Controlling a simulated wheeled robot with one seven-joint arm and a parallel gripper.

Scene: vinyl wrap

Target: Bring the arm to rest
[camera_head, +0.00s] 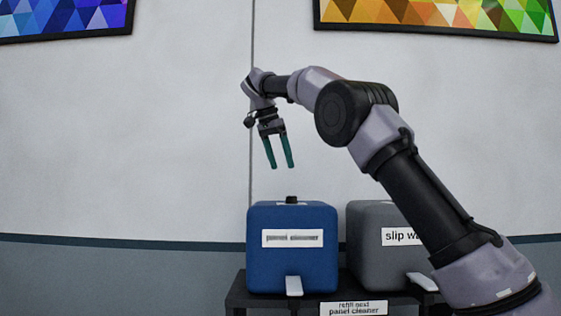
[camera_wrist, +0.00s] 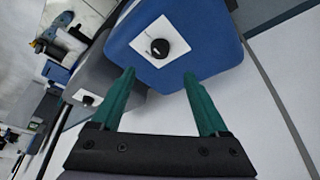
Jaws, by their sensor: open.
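My gripper (camera_head: 281,167) has two teal fingers and points down in the head view. It hangs in the air above the blue container and is apart from it. My gripper (camera_wrist: 160,74) is open in the wrist view, with nothing between its fingers. My arm (camera_head: 350,110) reaches in from the lower right and bends over to the left, clear of the wall.
A blue container (camera_head: 292,270) with a black cap stands on a dark stand (camera_head: 238,297). A grey container (camera_head: 370,255) labelled "slip wa…" stands to its right, partly behind my arm. A label (camera_head: 353,308) reads "refill next panel cleaner". The wall (camera_head: 150,140) is behind.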

